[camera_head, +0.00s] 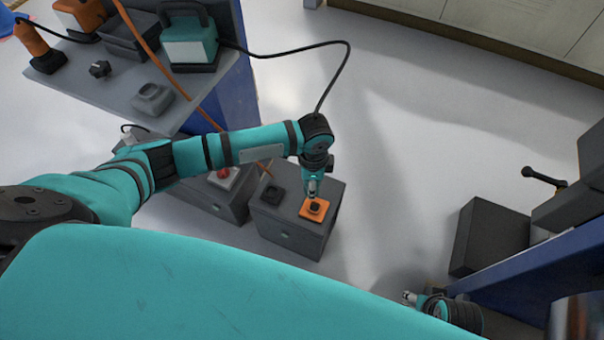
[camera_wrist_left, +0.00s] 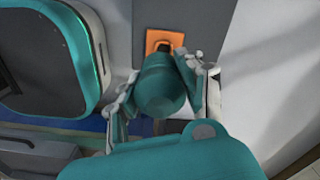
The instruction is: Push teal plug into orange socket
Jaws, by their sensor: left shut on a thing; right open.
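The orange socket (camera_head: 306,214) is a square plate with a dark centre, on top of a grey box. My left gripper (camera_head: 312,190) is just above it, pointing down. In the left wrist view, the gripper's pale fingers (camera_wrist_left: 163,78) are shut around the teal plug (camera_wrist_left: 160,92). The plug's dark end reaches over the orange socket (camera_wrist_left: 152,40), and part of the socket is hidden behind it. I cannot tell how deep the plug sits. My right gripper (camera_head: 408,297) is open and empty at the lower right, away from the socket.
A dark square socket (camera_head: 272,194) lies left of the orange one on the grey box (camera_head: 292,232). A red button (camera_head: 223,172) is on a neighbouring box. A teal unit (camera_head: 188,45) with a black cable (camera_head: 347,62) stands on the shelf.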

